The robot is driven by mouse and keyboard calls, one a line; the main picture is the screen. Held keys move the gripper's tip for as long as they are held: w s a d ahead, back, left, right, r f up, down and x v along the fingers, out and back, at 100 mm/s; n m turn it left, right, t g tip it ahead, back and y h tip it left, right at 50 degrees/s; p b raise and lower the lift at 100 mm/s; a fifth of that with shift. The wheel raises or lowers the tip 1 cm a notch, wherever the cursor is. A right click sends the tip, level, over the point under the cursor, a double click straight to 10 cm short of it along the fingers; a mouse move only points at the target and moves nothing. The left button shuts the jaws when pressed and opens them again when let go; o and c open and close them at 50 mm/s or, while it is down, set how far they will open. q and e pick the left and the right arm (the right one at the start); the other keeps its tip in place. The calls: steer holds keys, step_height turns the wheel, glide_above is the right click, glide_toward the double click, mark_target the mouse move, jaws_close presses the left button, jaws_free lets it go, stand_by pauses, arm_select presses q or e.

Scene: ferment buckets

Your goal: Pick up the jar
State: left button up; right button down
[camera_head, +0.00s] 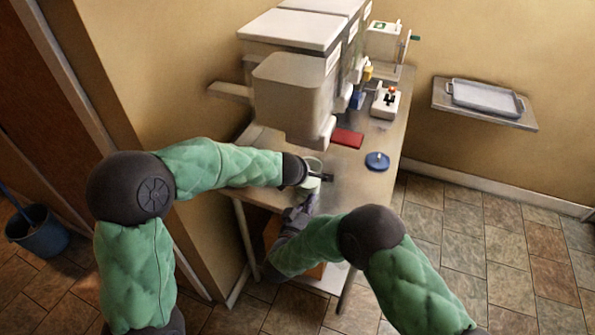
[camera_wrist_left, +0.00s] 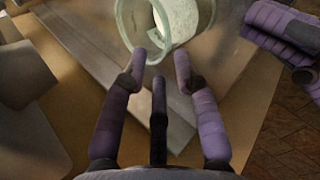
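The jar (camera_wrist_left: 200,22) is clear greenish glass with pale contents, at the top of the left wrist view, partly cut off by the frame edge. In the head view the jar (camera_head: 312,163) shows small near the table's front edge, partly hidden by my left gripper (camera_head: 318,177). In the left wrist view the fingers of my left gripper (camera_wrist_left: 161,60) are spread, with the tips close to the jar's near rim; I cannot tell whether they touch. My right gripper (camera_head: 298,212) is low at the table's front edge, near the jar; its fingers are too small to read.
The metal table (camera_head: 385,190) carries a large beige container (camera_head: 290,95) behind the jar, a red flat item (camera_head: 347,138) and a blue lid (camera_head: 377,161). A wall shelf with a tray (camera_head: 487,98) is at right. A blue bucket (camera_head: 38,232) stands on the floor at left.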

arm_select(q)
steer(key=shift+x, duration=2.9)
jaws_close()
steer(key=shift+r, duration=0.1)
arm_select(e)
steer(key=shift+r, duration=0.6)
arm_select(q)
steer(key=shift+w, duration=0.1)
